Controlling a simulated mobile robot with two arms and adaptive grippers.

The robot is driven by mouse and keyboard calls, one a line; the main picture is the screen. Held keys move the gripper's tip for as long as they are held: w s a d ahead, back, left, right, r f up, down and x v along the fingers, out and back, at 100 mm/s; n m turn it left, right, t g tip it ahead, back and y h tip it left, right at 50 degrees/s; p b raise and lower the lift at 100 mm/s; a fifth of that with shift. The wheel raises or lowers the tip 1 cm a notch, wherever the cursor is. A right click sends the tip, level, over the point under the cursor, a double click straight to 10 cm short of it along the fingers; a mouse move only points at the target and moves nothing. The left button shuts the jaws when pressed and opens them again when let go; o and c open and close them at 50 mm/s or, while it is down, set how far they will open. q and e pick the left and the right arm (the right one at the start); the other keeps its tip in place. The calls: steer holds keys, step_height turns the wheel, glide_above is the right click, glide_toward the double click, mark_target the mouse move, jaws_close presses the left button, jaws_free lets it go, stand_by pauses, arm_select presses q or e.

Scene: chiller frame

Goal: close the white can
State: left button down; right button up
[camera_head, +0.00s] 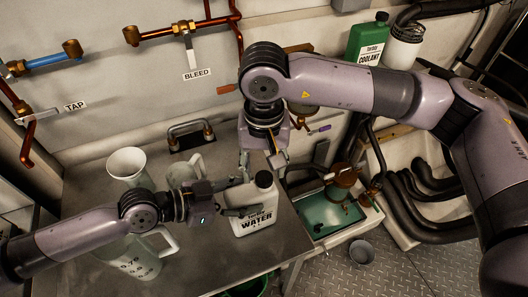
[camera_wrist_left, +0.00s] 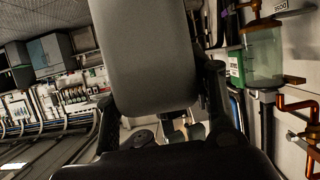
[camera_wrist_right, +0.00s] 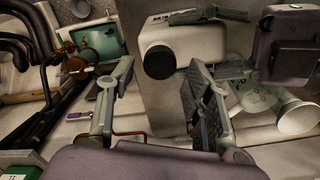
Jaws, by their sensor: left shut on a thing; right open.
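The white can (camera_head: 254,215), marked WATER, stands upright near the bench's right edge. Its neck has a dark round top (camera_head: 264,179); I cannot tell whether this is a cap or an open mouth. My left gripper (camera_head: 240,202) is shut on the can's body from the left. In the left wrist view the can (camera_wrist_left: 150,60) fills the space between the fingers. My right gripper (camera_head: 262,165) points down just above the can's top, open. In the right wrist view the can (camera_wrist_right: 200,45) and its dark top (camera_wrist_right: 158,62) lie beyond the open fingers.
A white funnel (camera_head: 127,163), a clear jug (camera_head: 183,172) and a larger measuring jug (camera_head: 135,262) stand left of the can on the metal bench (camera_head: 195,262). A green coolant bottle (camera_head: 367,38) stands behind. A green tray (camera_head: 330,213) is to the right.

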steer(key=shift+f, duration=1.2)
steer(key=shift+c, duration=0.3)
jaws_close()
steer(key=m, duration=1.7)
steer(key=shift+m, duration=0.4)
steer(key=m, duration=0.6)
steer(key=shift+m, duration=0.4)
steer(key=shift+o, duration=1.1)
jaws_free()
